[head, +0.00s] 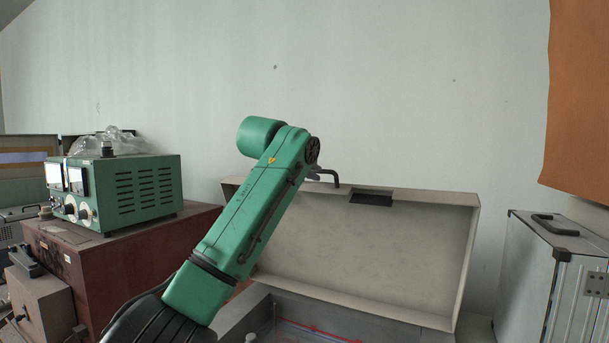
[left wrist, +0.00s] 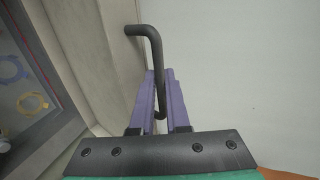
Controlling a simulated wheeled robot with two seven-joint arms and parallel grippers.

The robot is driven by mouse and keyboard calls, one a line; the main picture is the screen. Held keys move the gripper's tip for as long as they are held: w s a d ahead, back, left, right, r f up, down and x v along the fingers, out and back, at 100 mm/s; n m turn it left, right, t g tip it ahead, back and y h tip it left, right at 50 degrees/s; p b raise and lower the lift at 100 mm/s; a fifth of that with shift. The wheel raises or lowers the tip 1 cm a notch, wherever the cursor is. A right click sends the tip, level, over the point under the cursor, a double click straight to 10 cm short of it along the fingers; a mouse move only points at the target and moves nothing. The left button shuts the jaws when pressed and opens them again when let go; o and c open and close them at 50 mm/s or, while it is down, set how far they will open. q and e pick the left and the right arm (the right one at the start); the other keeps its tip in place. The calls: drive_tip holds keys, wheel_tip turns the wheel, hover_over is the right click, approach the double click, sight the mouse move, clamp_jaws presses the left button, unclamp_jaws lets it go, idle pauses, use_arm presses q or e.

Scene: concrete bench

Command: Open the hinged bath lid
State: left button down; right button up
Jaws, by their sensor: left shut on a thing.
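The hinged bath lid (head: 370,250) stands raised, its pale inner face toward me, with a dark slot near its top edge. The grey bath (head: 262,303) sits below it, partly cut off by the frame. A black bent handle (head: 328,174) sticks out at the lid's top edge. In the left wrist view the purple fingers of my left gripper (left wrist: 160,88) are shut on this handle (left wrist: 150,33), and the lid (left wrist: 88,45) is at left. My right gripper is in neither view.
A green power unit (head: 125,190) stands on a reddish-brown box (head: 110,255) at left, with clear plastic on it. A silver case (head: 545,265) stands at right, a small gap from the lid. A pale wall (head: 400,90) is behind, with an orange sheet (head: 580,110) at right.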

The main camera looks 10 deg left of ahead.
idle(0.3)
use_arm(q)
drive_tip(key=c, duration=0.9)
unclamp_jaws()
drive_tip(key=shift+s, duration=0.1)
drive_tip(key=shift+s+a+b, duration=0.1)
drive_tip(key=shift+s+b, duration=0.05)
drive_tip(key=shift+b, duration=0.2)
drive_tip(key=b+v, duration=0.7)
drive_tip(key=v, duration=0.7)
drive_tip(key=shift+s+r, duration=0.1)
drive_tip(key=shift+r, duration=0.05)
